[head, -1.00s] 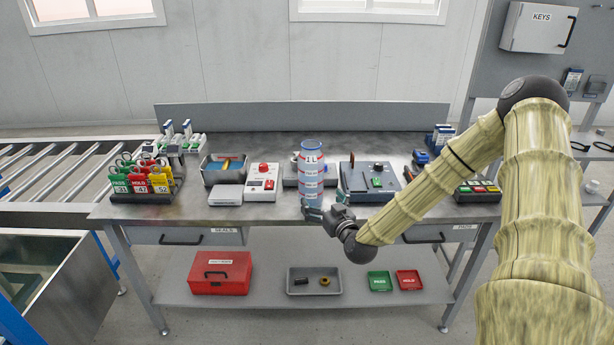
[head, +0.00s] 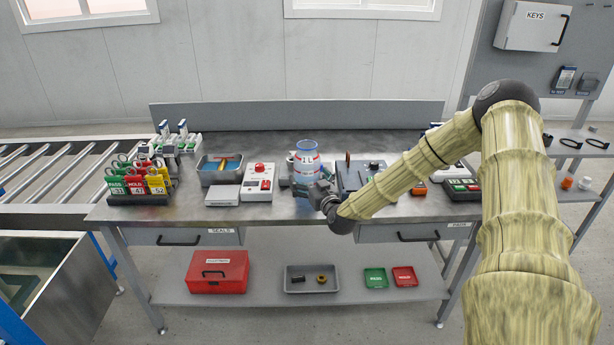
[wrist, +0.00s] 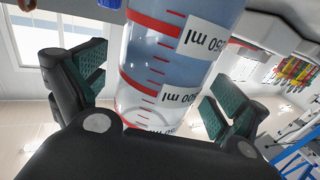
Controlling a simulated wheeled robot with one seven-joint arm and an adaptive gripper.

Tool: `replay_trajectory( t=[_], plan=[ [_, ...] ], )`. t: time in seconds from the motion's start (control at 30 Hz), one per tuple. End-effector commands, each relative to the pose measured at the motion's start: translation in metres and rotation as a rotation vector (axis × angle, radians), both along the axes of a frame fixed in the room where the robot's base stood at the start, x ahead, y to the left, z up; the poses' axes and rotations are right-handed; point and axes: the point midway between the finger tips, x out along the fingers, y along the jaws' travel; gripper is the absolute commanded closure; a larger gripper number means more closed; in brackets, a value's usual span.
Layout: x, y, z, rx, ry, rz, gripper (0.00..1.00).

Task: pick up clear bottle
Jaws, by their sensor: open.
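The clear bottle (head: 307,158) is a tall transparent cylinder with red bands and white volume labels. It stands upright near the front middle of the steel workbench. In the wrist view the bottle (wrist: 165,75) fills the middle, with red graduation marks and labels. My gripper (head: 312,188) is at the bottle's front, low on its body. In the wrist view the two green-padded fingers stand apart on either side of the bottle, with gaps showing between the pads and its wall. The bottle's lower front is partly hidden by my gripper in the head view.
A white box with a red button (head: 258,182) stands left of the bottle, and a grey-blue device (head: 350,178) stands close on its right. A tray with blue inside (head: 219,168) and a tag rack (head: 140,198) are farther left. The bench front edge is clear.

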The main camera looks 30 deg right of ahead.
Motion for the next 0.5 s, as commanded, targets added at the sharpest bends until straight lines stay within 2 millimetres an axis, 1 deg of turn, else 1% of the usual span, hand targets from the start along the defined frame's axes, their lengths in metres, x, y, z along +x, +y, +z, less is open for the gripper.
replay_trajectory(
  t=[0.1, 0.2, 0.47, 0.5],
  plan=[
    [0.011, -0.002, -0.001, -0.001, 0.002, 0.000, 0.03],
    [0.016, -0.003, -0.001, 0.000, 0.001, -0.001, 0.03],
    [0.017, -0.003, -0.001, 0.000, 0.001, 0.000, 0.03],
    [0.017, -0.003, -0.001, 0.000, 0.001, 0.000, 0.10]
  ],
)
